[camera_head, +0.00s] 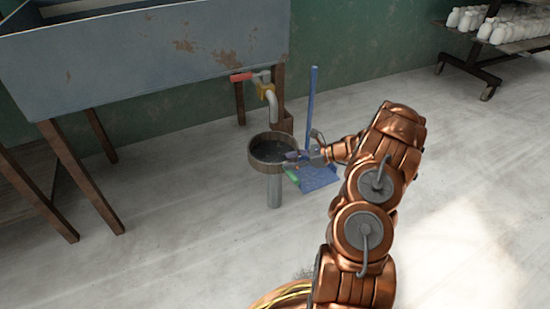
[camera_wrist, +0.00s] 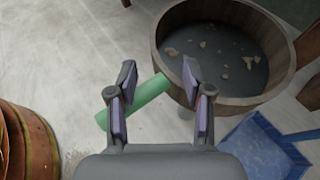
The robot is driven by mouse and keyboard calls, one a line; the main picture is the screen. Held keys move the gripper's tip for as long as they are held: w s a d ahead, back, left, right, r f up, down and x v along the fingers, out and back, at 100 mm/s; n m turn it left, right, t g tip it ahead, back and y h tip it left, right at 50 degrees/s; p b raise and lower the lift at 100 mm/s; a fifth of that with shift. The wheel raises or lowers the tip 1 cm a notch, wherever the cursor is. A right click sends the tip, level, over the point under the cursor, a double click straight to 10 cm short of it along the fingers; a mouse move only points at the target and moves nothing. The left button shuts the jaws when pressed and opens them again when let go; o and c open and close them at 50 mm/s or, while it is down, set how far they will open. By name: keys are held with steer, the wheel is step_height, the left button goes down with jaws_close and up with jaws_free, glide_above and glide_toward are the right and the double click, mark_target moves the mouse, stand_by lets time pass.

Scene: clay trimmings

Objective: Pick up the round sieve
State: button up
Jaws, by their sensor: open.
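The round sieve (camera_head: 258,158) has a brown wooden rim and a dark inside, and sits level on a grey upright post (camera_head: 274,192). In the wrist view the sieve (camera_wrist: 240,101) fills the upper right, with several pale scraps scattered on its dark bottom. My gripper (camera_head: 303,155) is at the right side of the sieve in the head view. In the wrist view my gripper (camera_wrist: 158,72) is open, with nothing held. Its right fingertip overlaps the near left part of the rim in the picture; I cannot tell whether they touch. The left finger is clear of the rim.
A green cylinder (camera_wrist: 148,94) shows below the fingers. A blue dustpan (camera_wrist: 256,150) with an upright blue handle (camera_head: 312,95) is on the floor to the right. Behind are a tap (camera_head: 268,92) and a blue-grey trough (camera_head: 150,50). The front floor is mostly clear.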

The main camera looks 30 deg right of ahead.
mark_target(282, 172)
steer(key=b+x, duration=0.1)
steer(key=x, duration=0.2)
steer(key=shift+w+a+f+b, duration=0.15)
steer(key=shift+f+b, duration=0.1)
steer(key=shift+b, duration=0.05)
steer(key=shift+w+a+f, duration=0.15)
steer(key=shift+w+a, duration=0.3)
jaws_close()
